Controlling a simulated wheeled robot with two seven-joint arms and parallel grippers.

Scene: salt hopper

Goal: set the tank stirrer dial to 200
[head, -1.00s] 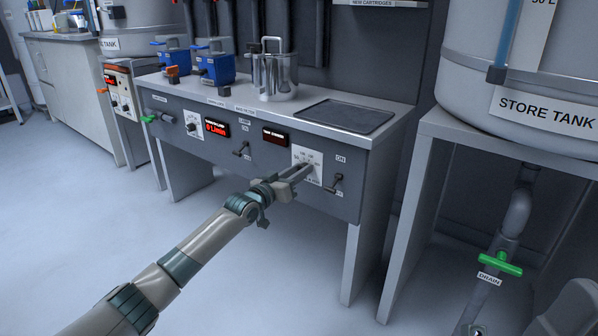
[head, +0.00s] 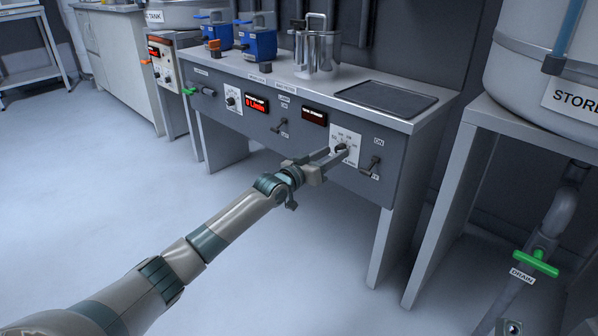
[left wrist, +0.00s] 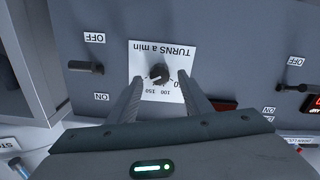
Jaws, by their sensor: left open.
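The stirrer dial (head: 341,148) is a small dark knob on a white scale plate (head: 347,141) on the grey bench front. In the left wrist view the dial (left wrist: 160,74) shows upside down, its plate marked "TURNS a min", with 100 and 150 readable and another number partly hidden by a finger. My left gripper (head: 337,153) is open, its fingers pointing at the panel. In the left wrist view its fingertips (left wrist: 160,78) lie on either side of the dial, with gaps showing; contact is not visible. The pointer's exact setting is too small to read. My right gripper is not in view.
An ON/OFF switch (head: 373,165) sits right of the plate, and another lever switch (head: 279,126) to its left. A dark display (head: 314,116) is above left. A metal jug (head: 317,50) stands on the bench. Open floor lies in front.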

